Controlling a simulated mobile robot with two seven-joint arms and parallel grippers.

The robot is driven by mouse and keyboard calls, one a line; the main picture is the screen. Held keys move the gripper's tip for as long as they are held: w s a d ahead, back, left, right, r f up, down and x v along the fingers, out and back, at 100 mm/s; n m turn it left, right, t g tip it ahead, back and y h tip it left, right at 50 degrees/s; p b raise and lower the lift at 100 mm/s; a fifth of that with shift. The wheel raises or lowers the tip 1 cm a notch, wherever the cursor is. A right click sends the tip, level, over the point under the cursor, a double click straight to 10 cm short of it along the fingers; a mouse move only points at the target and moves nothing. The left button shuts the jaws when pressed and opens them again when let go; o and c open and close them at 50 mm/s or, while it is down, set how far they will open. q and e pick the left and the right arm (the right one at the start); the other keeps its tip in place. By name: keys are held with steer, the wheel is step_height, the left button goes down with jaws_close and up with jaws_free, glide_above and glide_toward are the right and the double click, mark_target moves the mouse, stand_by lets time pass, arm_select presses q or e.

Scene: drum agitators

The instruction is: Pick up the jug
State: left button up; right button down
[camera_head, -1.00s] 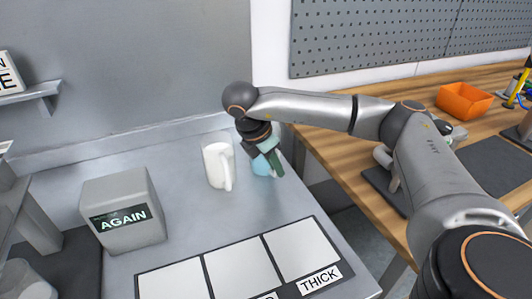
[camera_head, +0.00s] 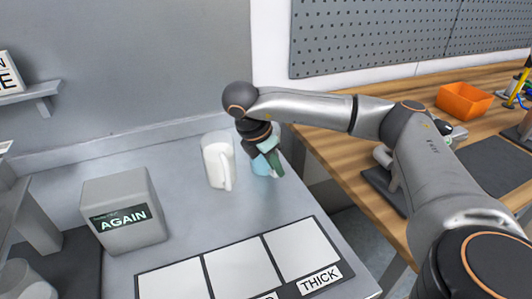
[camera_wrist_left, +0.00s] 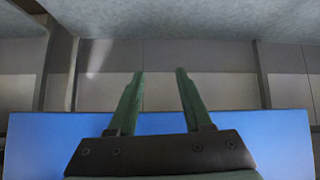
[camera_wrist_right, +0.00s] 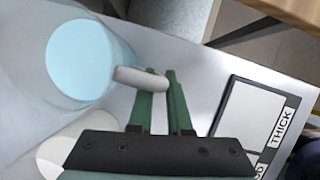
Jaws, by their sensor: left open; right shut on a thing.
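A clear jug with light blue contents (camera_wrist_right: 82,60) shows in the right wrist view; its blue part also shows in the head view (camera_head: 261,167). My right gripper (camera_wrist_right: 160,76) is shut on its pale handle (camera_wrist_right: 138,79), and in the head view my gripper (camera_head: 267,147) partly hides this jug. A second clear jug with white contents (camera_head: 217,167) stands upright just to the left, its handle toward the right gripper. Whether the blue jug still touches the table is hard to tell. My left gripper (camera_wrist_left: 160,75) is open and empty, outside the head view.
A grey box with an AGAIN display (camera_head: 124,212) stands at left on the grey table. Pale squares (camera_head: 242,270), one labelled THICK, lie at the front. A wooden bench (camera_head: 330,150) with an orange bin (camera_head: 464,101) is at right. The table's middle is clear.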

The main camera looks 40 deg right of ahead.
steer(key=shift+r, duration=0.2)
stand_by(0.3)
steer(key=shift+r, duration=1.3)
steer(key=s+a+r+p, duration=0.4)
steer(key=s+a+r, duration=0.3)
steer(key=s+r, duration=0.3)
steer(key=shift+s+a+p, duration=0.3)
steer(key=shift+s, duration=0.45)
steer(key=shift+s, duration=0.1)
